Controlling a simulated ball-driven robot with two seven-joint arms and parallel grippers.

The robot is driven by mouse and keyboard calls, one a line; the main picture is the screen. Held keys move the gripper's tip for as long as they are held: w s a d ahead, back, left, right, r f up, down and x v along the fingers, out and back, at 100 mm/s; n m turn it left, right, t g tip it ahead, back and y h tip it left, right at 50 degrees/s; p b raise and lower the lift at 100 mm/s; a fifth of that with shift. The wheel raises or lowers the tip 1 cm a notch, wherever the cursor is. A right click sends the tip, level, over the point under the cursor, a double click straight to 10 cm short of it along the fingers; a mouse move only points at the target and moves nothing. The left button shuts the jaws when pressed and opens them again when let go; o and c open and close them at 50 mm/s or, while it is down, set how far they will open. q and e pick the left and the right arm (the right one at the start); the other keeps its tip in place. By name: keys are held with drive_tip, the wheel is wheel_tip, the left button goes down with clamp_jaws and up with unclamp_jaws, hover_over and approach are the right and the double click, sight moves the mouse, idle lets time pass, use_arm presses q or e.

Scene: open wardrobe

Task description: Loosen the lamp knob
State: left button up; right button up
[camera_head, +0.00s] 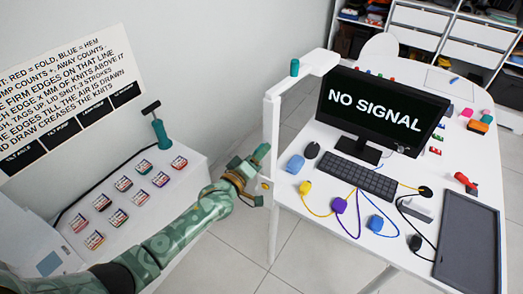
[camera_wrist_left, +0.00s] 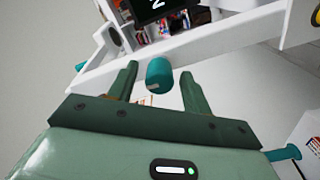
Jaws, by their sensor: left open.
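The white lamp (camera_head: 271,140) stands at the left edge of the desk, its post upright and its arm reaching over toward the monitor. A teal knob (camera_wrist_left: 159,74) shows in the left wrist view, in front of the white lamp bar (camera_wrist_left: 225,42). My left gripper (camera_wrist_left: 158,72) is open, with one finger on each side of this knob and visible gaps between. In the head view my left gripper (camera_head: 258,170) is beside the lamp post and hides the knob. Another teal knob (camera_head: 294,67) sits on top of the lamp. My right gripper is not in view.
The white desk (camera_head: 310,215) holds a monitor (camera_head: 380,108), a keyboard (camera_head: 366,179), coloured mice with cables and a dark panel (camera_head: 468,243). A white bench (camera_head: 205,195) at left carries several small packets and a teal pump (camera_head: 161,133). Tiled floor is clear between them.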

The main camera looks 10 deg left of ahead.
use_arm(q)
drive_tip(key=m, duration=0.4)
drive_tip(key=shift+r+p, duration=0.1)
drive_tip(key=shift+p, duration=0.25)
drive_tip(key=m, duration=0.6)
drive_tip(key=shift+m, duration=0.4)
drive_tip(key=m, duration=0.3)
drive_tip(key=shift+f+b, duration=0.2)
drive_tip(key=shift+b, duration=0.2)
drive_tip(key=m, duration=0.3)
drive_tip(key=shift+r, duration=0.1)
drive_tip(key=shift+r, duration=0.1)
